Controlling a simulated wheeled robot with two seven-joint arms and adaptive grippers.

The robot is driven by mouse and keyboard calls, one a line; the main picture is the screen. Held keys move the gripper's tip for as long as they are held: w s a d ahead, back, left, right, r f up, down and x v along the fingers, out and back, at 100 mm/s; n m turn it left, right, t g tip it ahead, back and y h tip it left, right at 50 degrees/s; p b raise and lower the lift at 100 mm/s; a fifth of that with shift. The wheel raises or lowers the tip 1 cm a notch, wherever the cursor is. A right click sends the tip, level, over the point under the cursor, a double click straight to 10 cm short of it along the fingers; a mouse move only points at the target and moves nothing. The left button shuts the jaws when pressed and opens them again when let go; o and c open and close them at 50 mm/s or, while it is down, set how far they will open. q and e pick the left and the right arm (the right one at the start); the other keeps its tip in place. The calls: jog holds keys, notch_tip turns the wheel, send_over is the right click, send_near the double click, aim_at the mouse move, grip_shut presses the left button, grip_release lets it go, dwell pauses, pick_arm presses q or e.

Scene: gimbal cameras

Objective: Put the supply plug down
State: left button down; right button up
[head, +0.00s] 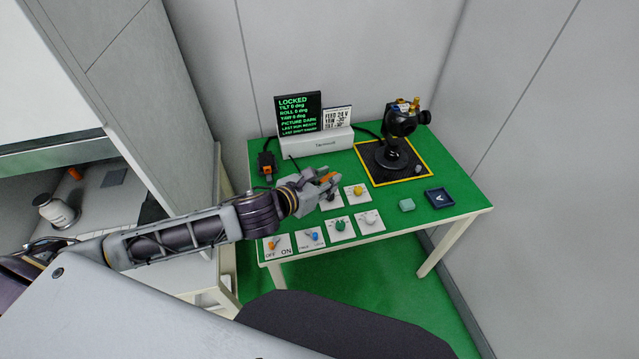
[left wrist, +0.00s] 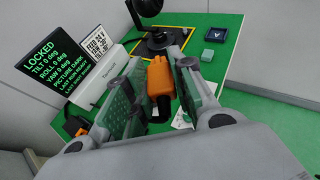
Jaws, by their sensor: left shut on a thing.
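My left gripper (head: 326,183) is shut on the orange supply plug (head: 328,177) over the middle of the green table (head: 300,176). In the left wrist view the plug (left wrist: 160,82) stands between the two fingers (left wrist: 158,92), orange with a dark lower end. Its lower end seems clear of the table, but the exact gap cannot be told. The fingers hide part of the plug in the head view. My right gripper is not in view.
A white console (head: 318,143) with a screen reading LOCKED stands behind. A black camera gimbal (head: 398,138) stands on a yellow-edged pad. Several switch and knob plates (head: 340,226) line the front. A black-and-orange block (head: 266,165), a pale green block (head: 406,205) and a blue tray (head: 427,202) also sit there.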

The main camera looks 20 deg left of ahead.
pick_arm(q)
jog(key=d+r+m+g+h, duration=0.2)
jog(key=d+r, duration=0.4)
jog(key=r, duration=0.3)
jog(key=shift+s+d+r+m+h, duration=0.4)
jog(key=shift+m+h, duration=0.3)
jog(key=shift+h, duration=0.2)
jog(key=shift+w+f, duration=0.1)
jog(key=shift+w, duration=0.05)
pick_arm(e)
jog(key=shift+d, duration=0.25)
